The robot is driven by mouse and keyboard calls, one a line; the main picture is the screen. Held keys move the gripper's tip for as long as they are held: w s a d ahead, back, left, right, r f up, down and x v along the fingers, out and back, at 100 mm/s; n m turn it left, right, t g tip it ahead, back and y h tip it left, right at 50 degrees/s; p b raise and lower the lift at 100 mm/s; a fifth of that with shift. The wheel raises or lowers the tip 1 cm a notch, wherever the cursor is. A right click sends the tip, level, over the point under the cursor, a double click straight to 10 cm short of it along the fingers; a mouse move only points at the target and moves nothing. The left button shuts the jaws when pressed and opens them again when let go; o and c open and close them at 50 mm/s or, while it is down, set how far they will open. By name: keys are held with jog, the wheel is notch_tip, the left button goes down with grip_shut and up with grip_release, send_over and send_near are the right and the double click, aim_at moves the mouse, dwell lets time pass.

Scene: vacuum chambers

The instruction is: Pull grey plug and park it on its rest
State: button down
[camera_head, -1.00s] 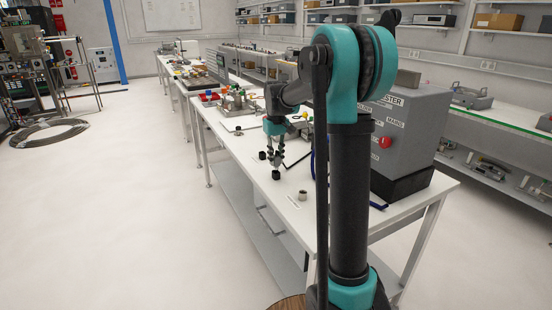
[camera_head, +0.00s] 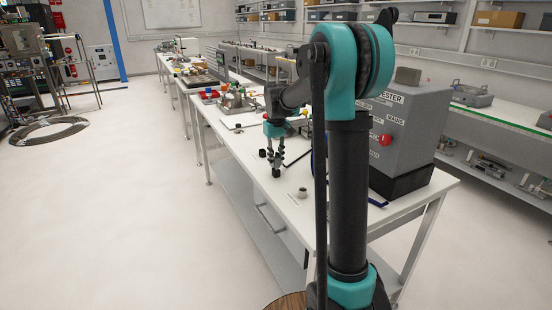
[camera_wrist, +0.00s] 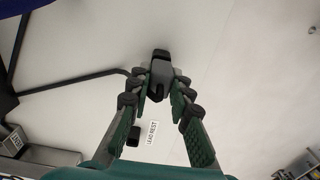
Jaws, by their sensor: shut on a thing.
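The plug (camera_wrist: 159,68) is a dark grey block between my fingertips in the wrist view. My gripper (camera_wrist: 160,92) is shut on it. A dark lead runs from near the plug to the left. In the head view my gripper (camera_head: 275,163) points down over the white bench, and the dark plug (camera_head: 276,172) shows at its fingertips. A label reading LEAD REST (camera_wrist: 153,132) lies on the bench in the wrist view, with a small dark block (camera_wrist: 133,135) beside it. I cannot tell whether the plug touches the bench.
The grey tester box (camera_head: 410,135) with a red button stands on the bench right of my arm. A small grey round piece (camera_head: 302,193) stands near the bench's front edge. Apparatus (camera_head: 236,98) stands farther back. The bench (camera_head: 285,210) around the gripper is mostly clear.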

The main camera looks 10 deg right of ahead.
aim_at(276, 158)
jog(key=shift+f, duration=0.45)
jog(key=c, duration=1.3)
grip_release()
jog(key=shift+r, duration=0.1)
notch_tip(276, 158, up, 12)
jog(key=shift+s, duration=0.1)
